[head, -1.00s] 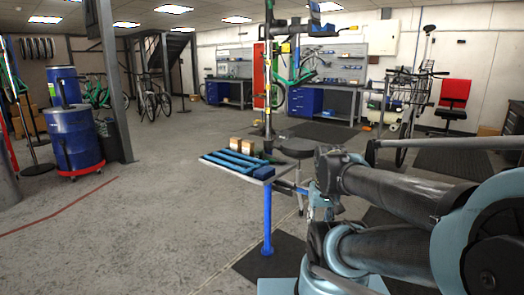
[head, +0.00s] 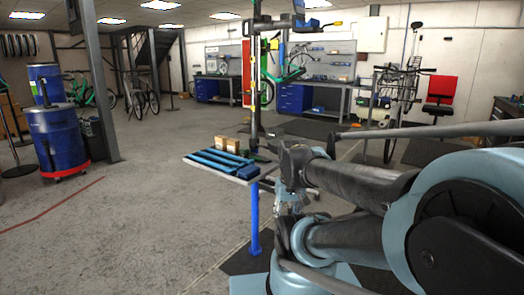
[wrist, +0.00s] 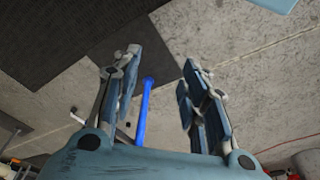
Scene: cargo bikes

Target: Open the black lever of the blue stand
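A work stand with a tall upright pole (head: 254,75) stands near the middle of the head view. I cannot clearly make out which piece is the black lever. A blue post (head: 254,215) stands under the stand's tray; a blue post also shows in the wrist view (wrist: 143,110), between the fingers in the picture. My gripper (wrist: 160,58) is open and empty, pointing toward the floor. In the head view its fingers are not clear.
A tray (head: 195,164) with blue bars (head: 215,157) and small cardboard boxes (head: 227,143) juts left from the stand. Blue drums (head: 57,140) and a grey column (head: 95,90) are at left. A red chair (head: 440,90) is at right. Floor left of the tray is clear.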

